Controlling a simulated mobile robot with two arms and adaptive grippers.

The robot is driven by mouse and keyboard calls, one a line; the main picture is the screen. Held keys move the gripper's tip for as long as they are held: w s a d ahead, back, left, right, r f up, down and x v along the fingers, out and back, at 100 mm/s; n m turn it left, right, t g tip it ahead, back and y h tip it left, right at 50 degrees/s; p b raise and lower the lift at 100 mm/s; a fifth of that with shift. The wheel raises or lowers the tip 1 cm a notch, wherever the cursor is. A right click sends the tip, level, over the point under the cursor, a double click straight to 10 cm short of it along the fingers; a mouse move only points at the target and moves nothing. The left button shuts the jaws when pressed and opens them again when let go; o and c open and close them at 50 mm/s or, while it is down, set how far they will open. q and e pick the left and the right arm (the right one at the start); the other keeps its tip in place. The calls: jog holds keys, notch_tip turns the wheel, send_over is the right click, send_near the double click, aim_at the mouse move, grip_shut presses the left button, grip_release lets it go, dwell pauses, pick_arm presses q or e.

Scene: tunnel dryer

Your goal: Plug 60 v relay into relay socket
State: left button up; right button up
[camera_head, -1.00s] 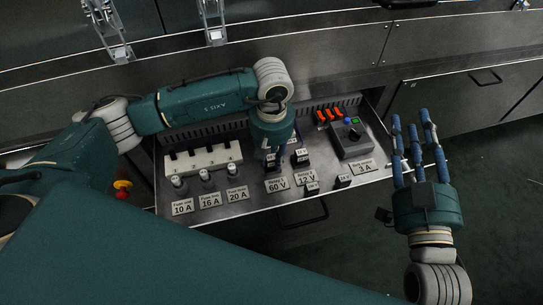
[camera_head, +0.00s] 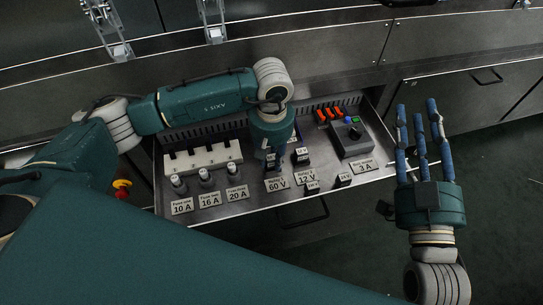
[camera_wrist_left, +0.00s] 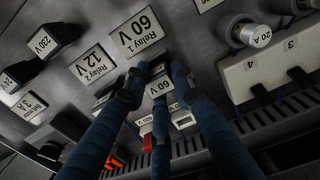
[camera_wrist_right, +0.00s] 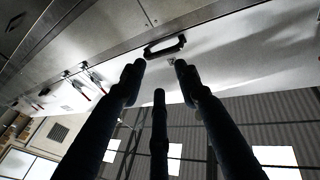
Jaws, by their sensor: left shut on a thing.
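My left gripper (camera_head: 271,160) points down at the panel and is shut on the dark 60 V relay. In the left wrist view the relay (camera_wrist_left: 159,87) shows its white 60 V label between the fingers (camera_wrist_left: 155,82), beside the Relay 1 60 V plate (camera_wrist_left: 139,32). The fingers hide its underside, so I cannot tell whether it touches the panel. A blue-edged part with a white label (camera_head: 293,144) lies just behind the gripper; I cannot tell whether it is the relay socket. My right gripper (camera_head: 418,112) is open and empty, right of the panel; its spread fingers show in the right wrist view (camera_wrist_left: 155,82).
Other dark relays (camera_head: 312,186) stand right of my left gripper. Fuse knobs (camera_head: 205,177) and a white switch block (camera_head: 202,157) are on the left. A control box (camera_head: 351,138) and orange switches (camera_head: 327,114) are at the back right.

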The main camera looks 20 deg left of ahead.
aim_at(271, 157)
pick_arm(q)
jog(key=shift+f, duration=0.1)
pick_arm(e)
jog(key=shift+s+r+t, duration=0.1)
jog(key=shift+r+t, duration=0.3)
jog(key=shift+r, duration=0.4)
pick_arm(q)
jog(key=o, duration=1.2)
jog(key=shift+r, duration=0.25)
notch_tip(271, 157, up, 12)
jog(key=shift+f, duration=0.25)
